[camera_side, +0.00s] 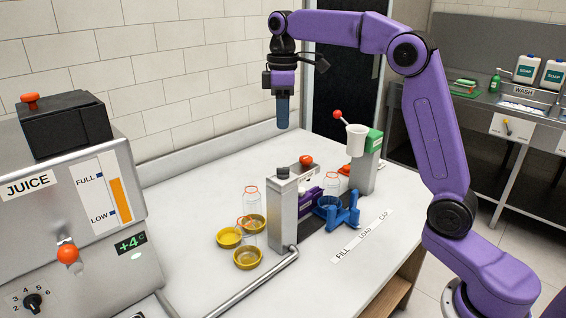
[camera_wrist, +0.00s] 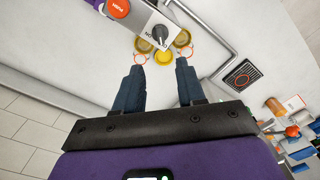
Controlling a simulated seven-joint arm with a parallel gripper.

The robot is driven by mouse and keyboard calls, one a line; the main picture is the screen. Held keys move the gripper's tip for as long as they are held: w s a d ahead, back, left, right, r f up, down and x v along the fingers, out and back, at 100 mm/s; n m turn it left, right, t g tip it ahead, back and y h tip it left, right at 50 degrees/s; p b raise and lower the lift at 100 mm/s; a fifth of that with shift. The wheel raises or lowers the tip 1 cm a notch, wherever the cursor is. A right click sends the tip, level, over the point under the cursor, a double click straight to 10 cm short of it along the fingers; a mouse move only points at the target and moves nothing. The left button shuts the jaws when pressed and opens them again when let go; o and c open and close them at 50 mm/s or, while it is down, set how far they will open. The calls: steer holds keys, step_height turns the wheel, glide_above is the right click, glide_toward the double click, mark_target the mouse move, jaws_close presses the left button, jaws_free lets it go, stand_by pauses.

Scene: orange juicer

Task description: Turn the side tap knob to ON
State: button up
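A small black knob (camera_side: 283,172) sits on top of the grey post (camera_side: 284,215) at the bench middle. In the wrist view the black knob (camera_wrist: 160,33) has lettering beside it that is too small to read surely, so I cannot tell its setting. My gripper (camera_side: 283,124) points down and hangs in the air above the post, clear of it. In the wrist view my gripper (camera_wrist: 160,64) has its two dark blue fingers spread apart with nothing between them. The knob shows just beyond the fingertips.
Yellow dishes (camera_side: 229,237) and clear bottles (camera_side: 251,198) stand left of the post. An orange button (camera_side: 306,160) and a blue holder (camera_side: 342,214) are to its right. The juice machine (camera_side: 80,205) with an orange tap (camera_side: 68,253) stands far left. A pipe (camera_side: 255,287) runs along the front.

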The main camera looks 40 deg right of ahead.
mark_target(283, 168)
step_height(283, 168, down, 13)
stand_by(0.4)
jaws_close()
